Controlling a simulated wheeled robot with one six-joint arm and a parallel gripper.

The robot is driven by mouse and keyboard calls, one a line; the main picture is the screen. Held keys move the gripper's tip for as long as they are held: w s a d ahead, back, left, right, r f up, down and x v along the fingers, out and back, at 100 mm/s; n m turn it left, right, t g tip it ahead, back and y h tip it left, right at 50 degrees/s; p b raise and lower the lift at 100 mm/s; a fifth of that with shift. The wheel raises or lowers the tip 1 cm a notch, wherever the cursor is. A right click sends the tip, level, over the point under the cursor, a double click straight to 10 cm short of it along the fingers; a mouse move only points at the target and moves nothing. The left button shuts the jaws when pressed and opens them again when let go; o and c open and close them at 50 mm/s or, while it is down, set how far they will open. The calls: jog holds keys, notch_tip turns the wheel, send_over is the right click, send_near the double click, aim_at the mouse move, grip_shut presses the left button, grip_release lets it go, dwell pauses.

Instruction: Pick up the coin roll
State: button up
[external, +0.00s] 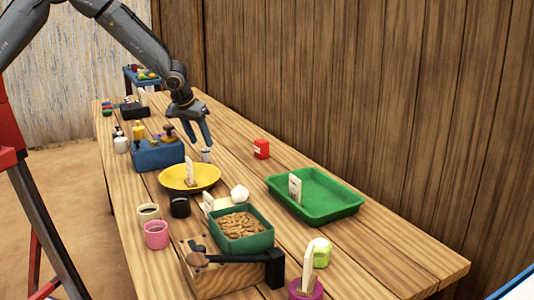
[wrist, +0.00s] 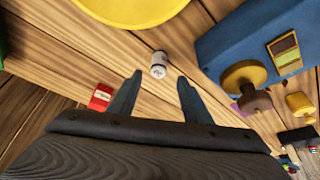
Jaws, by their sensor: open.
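A small white cylinder with a grey end, which looks like the coin roll (wrist: 158,65), stands on the wooden table. In the wrist view my gripper (wrist: 160,76) is open and empty, and the coin roll lies just beyond the gap between the fingertips, roughly centred. I cannot tell the exact height of the fingertips above it.
The yellow dish (external: 203,179) and blue box (external: 150,155) stand close by. A red packet (external: 261,149) lies to the right. A green tray (external: 340,205) and a green box of brown pieces (external: 263,240) are nearer the camera. Bare table surrounds the red packet.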

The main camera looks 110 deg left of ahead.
aim_at(205, 149)
jog(key=shift+p+x, duration=1.1)
jog(key=shift+x, duration=2)
jog(key=shift+w+d+f, duration=0.1)
jog(key=shift+w+d, duration=0.05)
jog(key=shift+c, duration=0.3)
grip_shut()
